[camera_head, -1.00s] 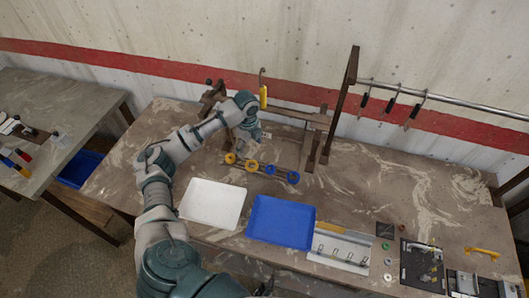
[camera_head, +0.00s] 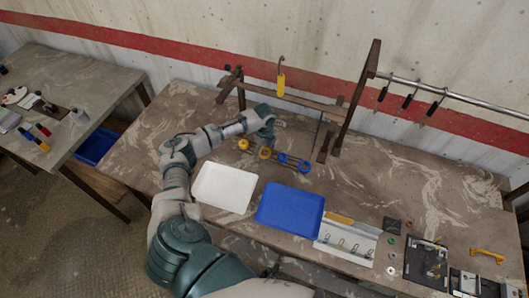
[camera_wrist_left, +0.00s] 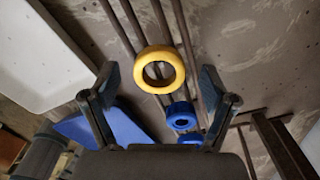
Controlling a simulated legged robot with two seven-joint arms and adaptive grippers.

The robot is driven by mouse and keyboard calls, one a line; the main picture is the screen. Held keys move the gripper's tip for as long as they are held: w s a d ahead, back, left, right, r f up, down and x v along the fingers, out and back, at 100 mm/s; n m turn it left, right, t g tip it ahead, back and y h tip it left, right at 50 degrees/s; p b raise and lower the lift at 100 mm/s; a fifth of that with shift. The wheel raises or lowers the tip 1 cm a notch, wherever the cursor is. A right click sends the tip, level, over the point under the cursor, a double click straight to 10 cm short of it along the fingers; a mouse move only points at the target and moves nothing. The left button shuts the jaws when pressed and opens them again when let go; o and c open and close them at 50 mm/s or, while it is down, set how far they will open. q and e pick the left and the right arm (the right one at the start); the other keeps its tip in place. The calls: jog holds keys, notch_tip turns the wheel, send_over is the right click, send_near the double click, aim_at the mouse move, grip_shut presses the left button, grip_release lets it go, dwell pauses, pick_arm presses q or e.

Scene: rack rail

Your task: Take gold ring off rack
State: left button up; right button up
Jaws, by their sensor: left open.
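Two gold rings sit on the low dark rail rack (camera_wrist_left: 186,35), one at its left end (camera_head: 243,145) and one beside it (camera_head: 265,153). Two blue rings (camera_head: 282,158) (camera_head: 303,166) sit farther right on the rack. My left gripper (camera_head: 267,128) is above and behind the rings in the head view. In the left wrist view one gold ring (camera_wrist_left: 159,52) shows in the gap between the two spread fingers (camera_wrist_left: 159,84), not touching them. The blue rings (camera_wrist_left: 181,116) show below it, partly hidden by the gripper. My right gripper is out of view.
A white tray (camera_head: 225,187) and a blue tray (camera_head: 290,209) lie in front of the rack. Behind it stands a wooden frame (camera_head: 310,103) with a yellow-handled hook (camera_head: 281,84). A metal rail with dark hooks is at the right.

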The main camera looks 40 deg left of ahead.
pick_arm(q)
jog(key=c, duration=1.3)
jog(key=shift+o, duration=0.2)
